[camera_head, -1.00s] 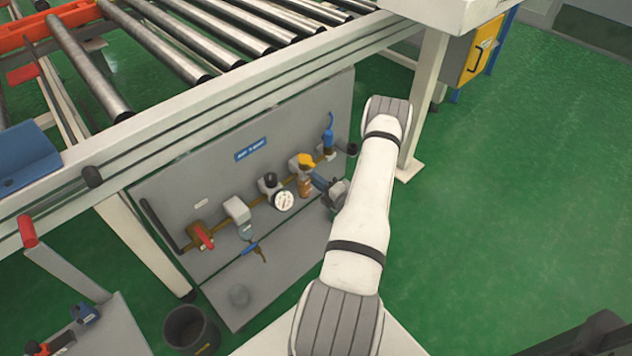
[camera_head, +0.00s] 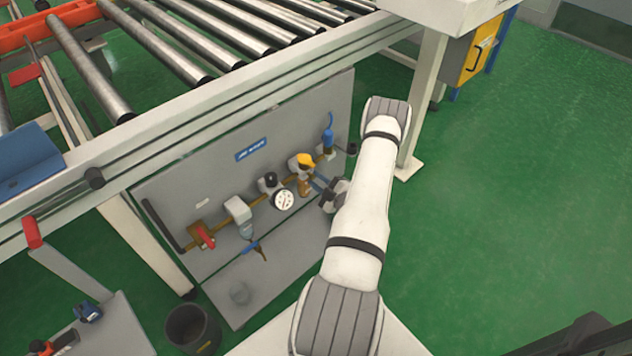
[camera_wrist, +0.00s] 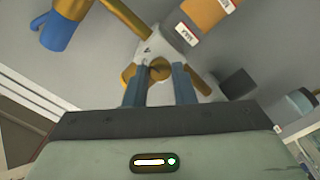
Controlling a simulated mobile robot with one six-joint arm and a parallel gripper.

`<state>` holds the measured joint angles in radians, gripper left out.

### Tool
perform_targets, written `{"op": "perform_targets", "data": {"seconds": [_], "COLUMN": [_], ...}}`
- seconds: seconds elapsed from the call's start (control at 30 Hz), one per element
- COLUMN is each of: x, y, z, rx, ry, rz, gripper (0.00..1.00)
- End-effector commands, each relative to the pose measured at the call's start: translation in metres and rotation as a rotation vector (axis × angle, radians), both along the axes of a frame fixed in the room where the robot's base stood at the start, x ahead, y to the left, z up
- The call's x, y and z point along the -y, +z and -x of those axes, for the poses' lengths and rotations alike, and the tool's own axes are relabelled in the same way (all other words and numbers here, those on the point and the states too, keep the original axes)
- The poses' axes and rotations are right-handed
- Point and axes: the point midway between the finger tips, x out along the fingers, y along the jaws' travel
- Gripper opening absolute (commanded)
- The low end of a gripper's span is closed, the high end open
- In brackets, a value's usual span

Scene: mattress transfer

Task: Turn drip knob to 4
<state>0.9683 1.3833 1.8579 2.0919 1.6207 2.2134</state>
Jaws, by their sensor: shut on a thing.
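The drip knob is a round yellow knob (camera_head: 305,160) on top of a lubricator with an amber bowl (camera_head: 304,186), on the grey panel. In the wrist view the knob (camera_wrist: 148,73) sits between the two blue fingertips of my gripper (camera_wrist: 157,75), which is shut on it. The fingers partly cover the knob. A small dark mark shows on the grey body beside it, but I cannot read a number. The amber bowl with its MAX label also shows in the wrist view (camera_wrist: 208,12). In the head view my gripper (camera_head: 317,181) reaches the lubricator from the right.
Along the same pipe are a round gauge (camera_head: 284,199), a red-handled valve (camera_head: 205,238) and a blue-handled valve (camera_head: 328,137). A roller conveyor (camera_head: 170,30) stands above the panel. A dark bin (camera_head: 192,330) is below left. The green floor at right is clear.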

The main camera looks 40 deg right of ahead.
Motion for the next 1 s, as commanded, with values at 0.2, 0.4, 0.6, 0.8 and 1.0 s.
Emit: {"op": "perform_targets", "data": {"seconds": [0.2,0.4,0.6,0.8,1.0], "x": [-0.0012,-0.0013,-0.0013,-0.0011,-0.0005], "y": [-0.0014,-0.0015,-0.0015,-0.0013,-0.0006], "z": [0.0006,0.0006,0.0006,0.0005,0.0002], "rx": [-0.008,-0.009,-0.009,-0.009,-0.007], "ry": [0.001,0.001,0.001,0.001,0.001], "rz": [-0.060,-0.075,-0.075,-0.074,-0.073], "gripper": [0.00,0.00,0.00,0.31,0.44]}}
